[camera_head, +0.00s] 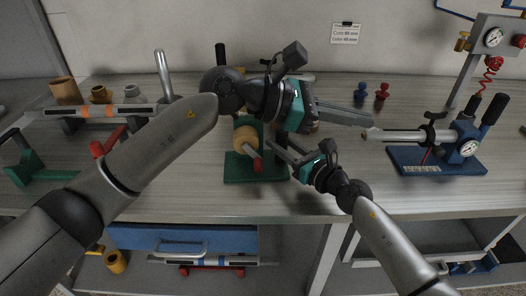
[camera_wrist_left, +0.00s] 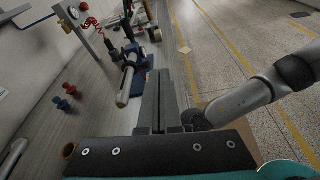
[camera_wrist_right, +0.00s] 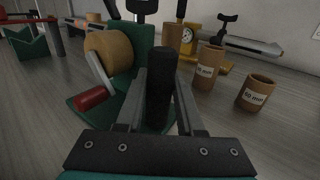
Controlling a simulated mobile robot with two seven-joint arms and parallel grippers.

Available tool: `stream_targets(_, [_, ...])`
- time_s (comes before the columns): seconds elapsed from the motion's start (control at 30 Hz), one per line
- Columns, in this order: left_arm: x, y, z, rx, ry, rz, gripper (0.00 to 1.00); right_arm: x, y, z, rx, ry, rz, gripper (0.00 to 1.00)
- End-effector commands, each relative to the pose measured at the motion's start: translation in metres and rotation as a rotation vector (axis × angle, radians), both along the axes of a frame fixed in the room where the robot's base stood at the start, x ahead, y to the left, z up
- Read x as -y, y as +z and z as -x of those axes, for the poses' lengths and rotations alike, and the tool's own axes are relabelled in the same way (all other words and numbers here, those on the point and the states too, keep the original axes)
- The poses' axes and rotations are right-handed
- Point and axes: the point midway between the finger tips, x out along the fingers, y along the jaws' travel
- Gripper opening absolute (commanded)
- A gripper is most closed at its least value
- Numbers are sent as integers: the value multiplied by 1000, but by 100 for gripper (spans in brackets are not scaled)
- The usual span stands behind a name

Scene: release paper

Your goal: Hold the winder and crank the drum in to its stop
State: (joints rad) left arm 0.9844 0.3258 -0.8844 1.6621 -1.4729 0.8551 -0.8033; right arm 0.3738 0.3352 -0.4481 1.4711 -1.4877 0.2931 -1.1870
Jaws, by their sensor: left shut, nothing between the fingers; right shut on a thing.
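The winder has a green base (camera_head: 238,179), a tan drum (camera_head: 246,138) and a crank with a red handle (camera_head: 257,165). It stands on the bench, left of my right gripper (camera_head: 278,147). In the right wrist view, the drum (camera_wrist_right: 108,52) and red crank handle (camera_wrist_right: 90,97) are left of the fingers. My right gripper (camera_wrist_right: 160,85) is shut on the winder's upright black grip (camera_wrist_right: 160,90). My left gripper (camera_head: 368,118) is shut and empty, above the bench and right of the winder, pointing right. Its fingers (camera_wrist_left: 158,85) also show in the left wrist view.
A blue-based device with a silver rod (camera_head: 395,135) and gauge stands at right, close beyond my left fingertips. Blue (camera_head: 361,92) and red (camera_head: 382,92) pegs stand behind. Labelled tan cups (camera_wrist_right: 208,66) stand near the winder. A green stand (camera_head: 28,165) is at far left.

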Motion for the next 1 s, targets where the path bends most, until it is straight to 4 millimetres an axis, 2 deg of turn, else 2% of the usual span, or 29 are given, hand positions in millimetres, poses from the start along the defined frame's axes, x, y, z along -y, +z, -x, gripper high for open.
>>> stream_targets(0.13, [-18, -3, -2, 164, -101, -224, 0, 0, 0, 0, 0, -1, 0, 0])
stream_targets(0.27, [-30, -15, -4, 355, -232, -453, 0, 0, 0, 0, 0, -1, 0, 0])
stream_targets(0.5, [-57, -32, -19, 734, -573, -912, 0, 0, 0, 0, 0, 0, 0, 0])
stream_targets(0.63, [-80, -27, -31, 865, -761, -1141, 0, 0, 0, 0, 0, 0, 0, 0])
stream_targets(0.8, [-105, -12, -41, 940, -954, -1356, 0, 0, 0, 0, 0, -1, 0, 0])
stream_targets(1.0, [-119, -2, -45, 955, -1056, -1463, 0, 0, 0, 0, 0, -1, 0, 0])
